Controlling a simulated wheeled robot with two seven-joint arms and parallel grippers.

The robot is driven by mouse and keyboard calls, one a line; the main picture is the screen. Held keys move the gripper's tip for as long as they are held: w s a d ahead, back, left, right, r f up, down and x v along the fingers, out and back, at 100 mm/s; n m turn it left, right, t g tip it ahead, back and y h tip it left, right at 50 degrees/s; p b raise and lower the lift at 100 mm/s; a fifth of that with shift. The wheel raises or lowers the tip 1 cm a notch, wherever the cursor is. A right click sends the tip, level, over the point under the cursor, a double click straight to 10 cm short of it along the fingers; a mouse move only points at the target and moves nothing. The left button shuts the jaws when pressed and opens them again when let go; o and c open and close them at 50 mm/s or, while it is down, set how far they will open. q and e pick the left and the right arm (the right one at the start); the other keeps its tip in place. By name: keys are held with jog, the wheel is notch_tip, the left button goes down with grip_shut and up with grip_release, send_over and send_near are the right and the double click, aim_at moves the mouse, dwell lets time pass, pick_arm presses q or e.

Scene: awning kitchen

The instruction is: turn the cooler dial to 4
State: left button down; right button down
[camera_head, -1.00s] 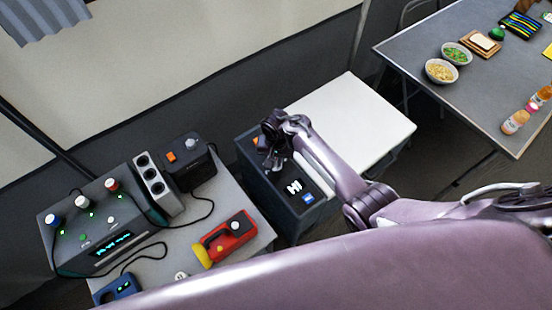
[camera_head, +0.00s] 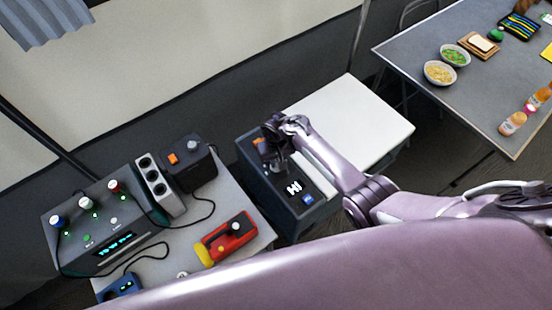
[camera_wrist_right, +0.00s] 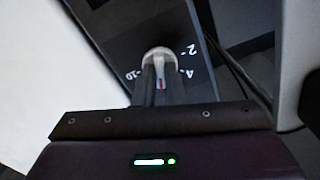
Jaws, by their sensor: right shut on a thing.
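The cooler (camera_head: 352,118) has a white lid and a dark control panel (camera_head: 322,192), left of the food table. My right gripper (camera_head: 272,158) is over the panel and hides the dial in the head view. In the right wrist view, the pale round dial (camera_wrist_right: 160,52) sits between the fingers of my right gripper (camera_wrist_right: 160,74), which is shut on it. A red mark shows on the dial between the fingers. My left gripper is not in view.
At left, a grey table carries a control box (camera_head: 100,232) with several knobs, a socket strip (camera_head: 153,184), a dark box with an orange switch (camera_head: 190,162) and a red-yellow torch (camera_head: 232,236). A food table (camera_head: 470,95) stands at upper right.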

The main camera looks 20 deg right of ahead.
jog(key=n, duration=0.6)
jog(key=shift+p, duration=0.3)
jog(key=n, duration=0.6)
jog(key=shift+n, duration=0.4)
jog(key=c, duration=1.5)
grip_release()
notch_tip(320, 180, up, 8)
jog(key=shift+f+p, duration=0.1)
jog(key=shift+p, duration=0.65)
